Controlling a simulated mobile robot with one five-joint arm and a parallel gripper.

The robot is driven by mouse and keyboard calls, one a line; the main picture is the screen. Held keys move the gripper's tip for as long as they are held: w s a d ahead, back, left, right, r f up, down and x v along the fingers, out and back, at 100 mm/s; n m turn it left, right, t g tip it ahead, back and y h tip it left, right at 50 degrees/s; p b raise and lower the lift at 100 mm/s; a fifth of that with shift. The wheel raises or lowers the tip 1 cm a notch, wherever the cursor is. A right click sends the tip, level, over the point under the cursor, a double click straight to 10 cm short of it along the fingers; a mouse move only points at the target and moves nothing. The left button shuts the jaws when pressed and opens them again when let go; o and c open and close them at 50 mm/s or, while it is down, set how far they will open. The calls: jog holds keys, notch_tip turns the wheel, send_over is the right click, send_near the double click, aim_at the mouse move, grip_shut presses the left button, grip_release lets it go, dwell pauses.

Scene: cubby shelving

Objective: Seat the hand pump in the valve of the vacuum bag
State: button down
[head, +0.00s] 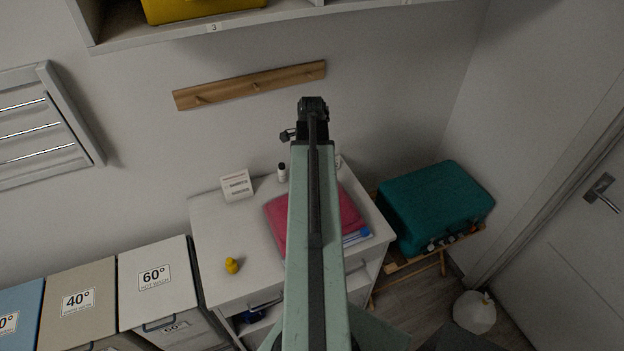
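The vacuum bag (277,218) looks like a flat package with dark pink contents, lying on top of the white cabinet. A clear and blue edge (356,237) shows at its lower right. My arm crosses in front of the bag and hides its middle; I cannot make out the valve. My gripper (312,103) is at the far end of the arm, appearing above the bag in the picture, against the wall. It is dark and seen from behind, so its fingers and anything in them are hidden. I cannot identify the hand pump in this view.
The white cabinet (212,230) also carries a yellow duck (232,266), a white sign (236,186) and a small dark-capped bottle (282,173). A wooden peg rail (250,85) is behind. A teal suitcase (435,205) stands right; laundry bins (155,255) stand left.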

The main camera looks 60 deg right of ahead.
jog(key=shift+f, duration=0.4)
jog(key=c, duration=0.9)
grip_release()
notch_tip(320, 180, up, 13)
jog(key=p, duration=1.2)
jog(key=shift+f+p, duration=0.15)
jog(key=shift+p, duration=0.25)
jog(key=shift+f, duration=0.15)
